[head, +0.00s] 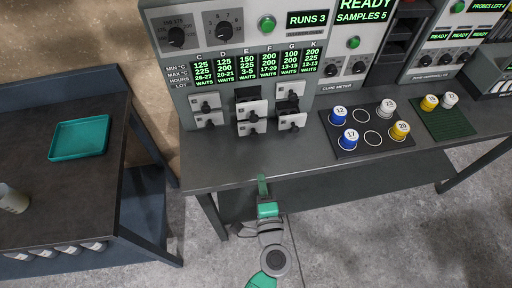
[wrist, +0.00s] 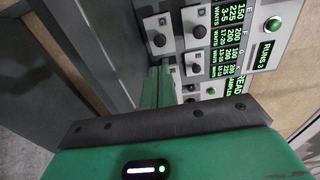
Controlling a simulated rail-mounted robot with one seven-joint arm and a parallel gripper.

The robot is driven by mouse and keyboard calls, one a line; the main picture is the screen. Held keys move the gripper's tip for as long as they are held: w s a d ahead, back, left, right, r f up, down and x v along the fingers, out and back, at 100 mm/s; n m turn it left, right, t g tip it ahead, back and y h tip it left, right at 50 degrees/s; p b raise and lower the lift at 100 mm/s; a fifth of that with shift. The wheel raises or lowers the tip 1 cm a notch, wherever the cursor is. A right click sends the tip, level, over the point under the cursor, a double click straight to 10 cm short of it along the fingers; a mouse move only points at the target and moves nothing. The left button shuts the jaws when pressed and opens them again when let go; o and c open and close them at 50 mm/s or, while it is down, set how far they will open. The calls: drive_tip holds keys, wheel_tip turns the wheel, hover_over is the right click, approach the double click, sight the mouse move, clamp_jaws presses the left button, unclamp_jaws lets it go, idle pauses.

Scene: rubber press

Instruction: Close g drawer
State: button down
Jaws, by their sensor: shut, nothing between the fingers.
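The bench unit carries small white-fronted drawers with black knobs in three columns: left (head: 207,120), middle (head: 252,110) and right (head: 292,122). The middle and right columns have drawers standing out, with dark bodies showing behind their fronts. The panel above (head: 290,62) lists columns including G. My gripper (head: 263,187) is shut and empty, at the bench's front edge, below and apart from the drawers. In the wrist view its green fingers (wrist: 160,86) point toward white drawer fronts (wrist: 158,34).
A dark tray (head: 345,146) with blue, white and yellow capped containers sits on the bench right of the drawers. A green mat (head: 447,124) holds two more. The bench top (head: 225,172) before the drawers is clear. A side table (head: 60,185) with a teal tray (head: 80,138) stands left.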

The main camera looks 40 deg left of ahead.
sight(255, 138)
drive_tip(key=b+x, duration=0.1)
drive_tip(key=x, duration=1.1)
drive_tip(key=shift+w+a+r, duration=0.1)
drive_tip(key=shift+w+a, duration=0.05)
drive_tip(key=shift+a, duration=0.15)
drive_tip(key=shift+w, duration=0.1)
